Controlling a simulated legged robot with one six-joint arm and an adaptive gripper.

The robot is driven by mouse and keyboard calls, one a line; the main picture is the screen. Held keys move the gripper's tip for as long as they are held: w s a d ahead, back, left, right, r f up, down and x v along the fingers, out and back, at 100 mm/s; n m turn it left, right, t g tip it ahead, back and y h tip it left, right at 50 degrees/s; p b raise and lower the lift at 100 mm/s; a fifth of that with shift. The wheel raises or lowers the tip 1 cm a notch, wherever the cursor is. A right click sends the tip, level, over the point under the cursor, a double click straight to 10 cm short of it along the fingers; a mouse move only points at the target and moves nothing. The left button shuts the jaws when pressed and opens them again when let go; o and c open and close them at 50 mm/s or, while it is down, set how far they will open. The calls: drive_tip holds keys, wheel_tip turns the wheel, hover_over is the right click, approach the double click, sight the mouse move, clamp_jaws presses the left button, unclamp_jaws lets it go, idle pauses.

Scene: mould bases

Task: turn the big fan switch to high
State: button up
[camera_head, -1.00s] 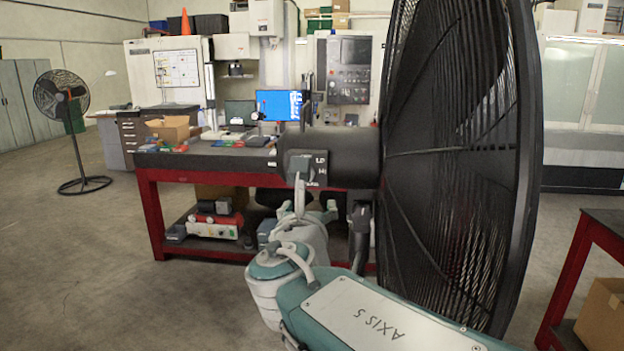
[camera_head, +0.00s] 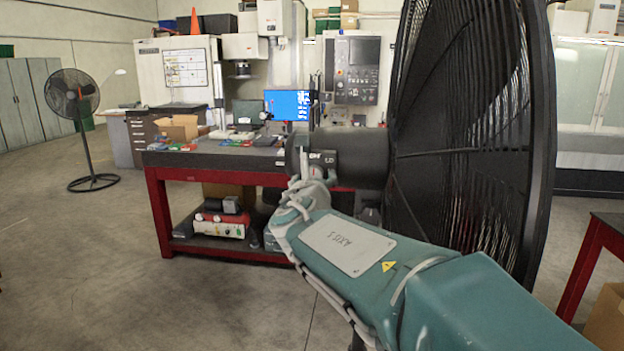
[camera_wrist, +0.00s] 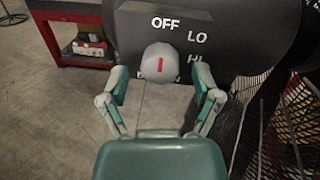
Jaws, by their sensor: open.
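The big black fan (camera_head: 470,140) stands on the right in the head view, its dark motor housing (camera_head: 362,155) pointing left. In the wrist view, the grey rounded switch knob (camera_wrist: 159,62) has a red line that stands nearly upright, toward the OFF label (camera_wrist: 165,22). LO (camera_wrist: 196,36) and HI (camera_wrist: 196,57) are printed to its right on the housing. My gripper (camera_wrist: 160,78) is open, with one finger on each side of the knob and visible gaps to it. In the head view, my gripper is at the housing and largely hides the knob.
The fan's wire cage (camera_wrist: 285,125) is close to the right finger in the wrist view. A red-framed workbench (camera_head: 215,165) with boxes and a monitor (camera_head: 288,105) stands behind. A smaller fan (camera_head: 72,95) stands far left. Open floor lies at the left.

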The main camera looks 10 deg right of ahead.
clamp_jaws()
drive_tip(key=shift+m, duration=0.4)
drive_tip(key=m, duration=0.9)
drive_tip(key=m+h, duration=0.1)
drive_tip(key=m, duration=0.7)
drive_tip(key=shift+w+a+f+m, duration=0.1)
drive_tip(key=shift+a+m, duration=0.1)
drive_tip(key=shift+m, duration=0.2)
idle(0.4)
